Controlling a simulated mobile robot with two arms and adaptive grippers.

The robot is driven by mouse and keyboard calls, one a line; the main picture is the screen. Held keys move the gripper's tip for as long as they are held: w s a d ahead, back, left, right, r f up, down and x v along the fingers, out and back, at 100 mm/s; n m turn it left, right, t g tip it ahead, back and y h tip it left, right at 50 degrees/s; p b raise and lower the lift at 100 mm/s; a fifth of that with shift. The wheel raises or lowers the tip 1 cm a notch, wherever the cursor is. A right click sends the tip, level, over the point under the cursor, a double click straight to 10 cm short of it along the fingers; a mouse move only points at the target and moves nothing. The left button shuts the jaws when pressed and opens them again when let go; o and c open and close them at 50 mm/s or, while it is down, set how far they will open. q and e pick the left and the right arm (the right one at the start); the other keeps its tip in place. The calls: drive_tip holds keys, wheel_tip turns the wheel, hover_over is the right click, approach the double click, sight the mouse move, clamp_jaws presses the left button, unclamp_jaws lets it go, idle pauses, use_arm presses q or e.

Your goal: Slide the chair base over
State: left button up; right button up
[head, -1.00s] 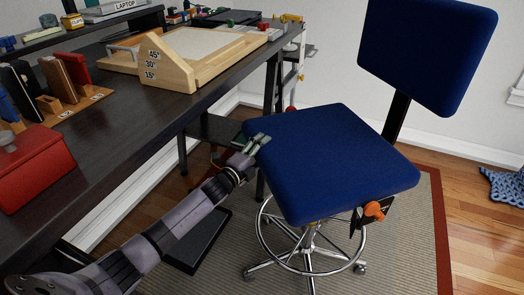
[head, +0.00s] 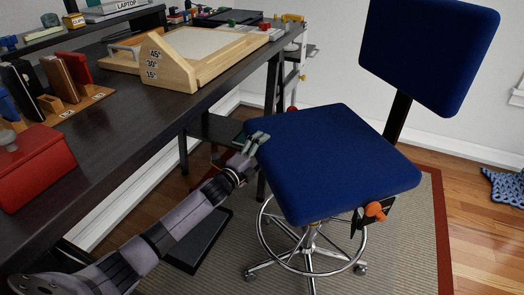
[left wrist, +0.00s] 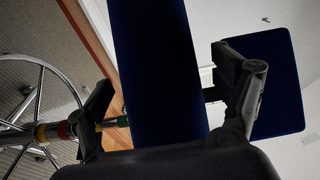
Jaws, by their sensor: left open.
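The blue swivel chair's seat (head: 335,160) stands beside the desk, with its backrest (head: 430,55) at the right. The chair base (head: 310,262) is chrome, with star legs, casters and a foot ring, on the rug. My left gripper (head: 257,143) is at the seat's left corner, its fingers open. In the left wrist view the seat edge (left wrist: 158,75) shows as a blue band between the spread fingers (left wrist: 170,100); contact is unclear. The foot ring and column (left wrist: 45,130) show at the left there. My right gripper is not in view.
The dark desk (head: 110,130) fills the left, bearing a wooden slanted board (head: 200,55) and a red box (head: 35,165). A black tray-like object (head: 198,243) lies on the rug (head: 405,255) under my left arm. Bare wood floor (head: 480,235) lies to the right.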

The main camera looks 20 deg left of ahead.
use_arm(q)
drive_tip(key=shift+v, duration=3.55)
